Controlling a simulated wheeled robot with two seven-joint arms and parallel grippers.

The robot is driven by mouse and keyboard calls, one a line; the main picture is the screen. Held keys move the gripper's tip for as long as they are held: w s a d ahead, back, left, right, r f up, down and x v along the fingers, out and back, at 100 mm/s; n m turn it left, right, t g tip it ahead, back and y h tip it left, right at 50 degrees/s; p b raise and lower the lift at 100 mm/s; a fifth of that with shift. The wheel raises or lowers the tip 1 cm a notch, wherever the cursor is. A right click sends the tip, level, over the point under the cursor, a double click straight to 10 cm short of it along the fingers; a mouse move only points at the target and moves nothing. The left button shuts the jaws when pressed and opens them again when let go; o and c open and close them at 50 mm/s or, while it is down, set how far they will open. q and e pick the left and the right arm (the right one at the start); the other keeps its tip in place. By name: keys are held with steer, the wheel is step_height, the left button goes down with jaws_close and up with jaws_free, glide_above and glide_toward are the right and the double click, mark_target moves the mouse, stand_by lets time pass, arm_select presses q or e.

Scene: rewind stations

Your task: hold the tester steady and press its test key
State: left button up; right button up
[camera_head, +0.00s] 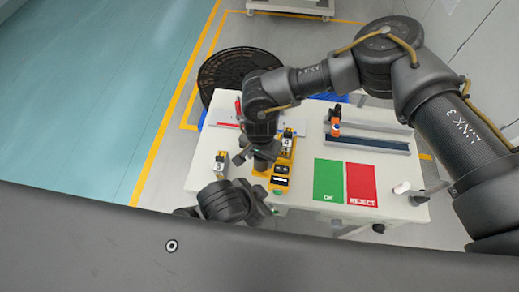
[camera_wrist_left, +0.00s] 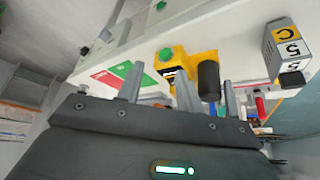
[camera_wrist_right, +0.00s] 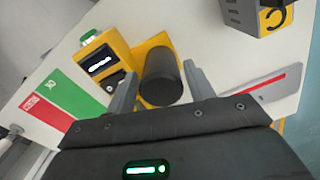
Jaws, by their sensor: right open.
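The yellow tester (camera_head: 264,180) stands near the table's front edge, with a dark display (camera_wrist_right: 98,62) and a green test key (camera_wrist_right: 91,38). The key also shows in the left wrist view (camera_wrist_left: 165,54). A black cylinder (camera_wrist_right: 160,77) stands upright on its yellow base. My right gripper (camera_wrist_right: 163,85) is open, with its fingers on either side of the cylinder in the picture; I cannot tell whether they touch it. My left gripper (camera_wrist_left: 157,85) is low at the front edge, its fingers apart and empty, with the tester beyond them.
A green OK mat (camera_head: 328,181) and a red REJECT mat (camera_head: 361,184) lie right of the tester. A marked block (camera_head: 221,161) stands left, another (camera_head: 287,142) behind the tester. A long rack (camera_head: 375,143) lies at the back right.

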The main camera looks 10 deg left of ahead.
steer(key=shift+f, duration=0.35)
steer(key=shift+c, duration=0.3)
arm_select(q)
steer(key=shift+c, duration=0.2)
arm_select(e)
steer(key=c, duration=0.9)
arm_select(q)
jaws_close()
arm_select(e)
steer(key=shift+c, duration=0.2)
stand_by(0.3)
